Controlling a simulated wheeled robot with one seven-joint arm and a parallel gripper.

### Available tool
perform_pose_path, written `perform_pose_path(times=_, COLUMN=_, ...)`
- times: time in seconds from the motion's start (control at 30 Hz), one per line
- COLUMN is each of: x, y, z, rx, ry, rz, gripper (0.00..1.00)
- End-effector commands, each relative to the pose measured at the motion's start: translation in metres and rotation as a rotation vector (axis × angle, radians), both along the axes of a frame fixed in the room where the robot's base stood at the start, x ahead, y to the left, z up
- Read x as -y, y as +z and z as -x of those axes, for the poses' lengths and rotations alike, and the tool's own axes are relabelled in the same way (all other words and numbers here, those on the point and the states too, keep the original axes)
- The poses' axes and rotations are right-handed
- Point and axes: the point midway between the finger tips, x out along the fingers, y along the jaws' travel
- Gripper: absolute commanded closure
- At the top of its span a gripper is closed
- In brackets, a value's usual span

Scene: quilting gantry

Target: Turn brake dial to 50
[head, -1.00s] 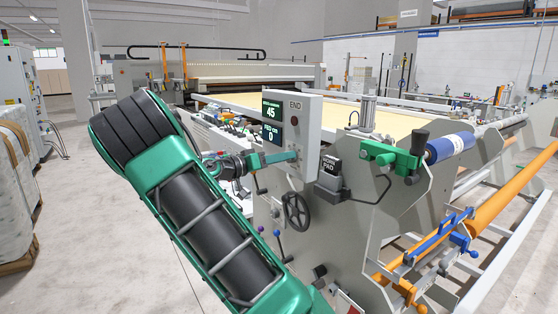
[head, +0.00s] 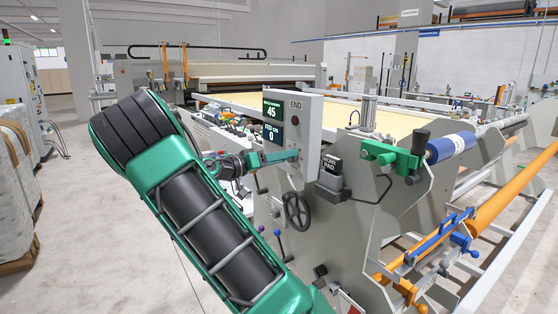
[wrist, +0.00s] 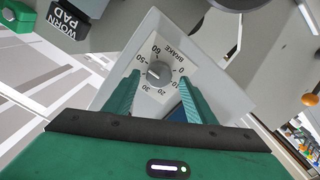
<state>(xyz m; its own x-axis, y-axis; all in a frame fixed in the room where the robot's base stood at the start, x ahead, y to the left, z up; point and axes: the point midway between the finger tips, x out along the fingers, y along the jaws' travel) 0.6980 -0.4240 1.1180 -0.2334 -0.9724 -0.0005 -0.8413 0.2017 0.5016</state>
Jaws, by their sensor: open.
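The brake dial (wrist: 158,71) is a small grey knob on a pale plate marked BRAKE, with a ring of numbers around it including 0, 10, 20, 30, 50 and 60. My gripper (wrist: 159,77) is open, with its two green fingertips on either side of the knob; I cannot tell whether they touch it. In the head view my gripper (head: 293,155) is at the side of the grey control box (head: 304,128), and the dial is hidden there. The upper green display (head: 272,109) on the box reads 45. The knob's exact pointer direction is hard to read.
A lower display (head: 272,133) reads 0. A black handwheel (head: 297,211) sits below the box. A block labelled WORN PAD (head: 332,165) is at its right, with a green clamp (head: 391,158) beyond. Open floor lies on the left.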

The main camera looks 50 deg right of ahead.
Motion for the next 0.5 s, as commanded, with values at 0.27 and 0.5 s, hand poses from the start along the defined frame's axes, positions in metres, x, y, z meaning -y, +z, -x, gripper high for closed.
perform_pose_path(times=0.27, x=-0.042, y=-0.001, z=-0.012, rx=-0.002, ry=0.005, rz=-0.001, gripper=0.50)
perform_pose_path(times=0.5, x=-0.082, y=-0.001, z=-0.022, rx=-0.001, ry=0.004, rz=-0.001, gripper=0.50)
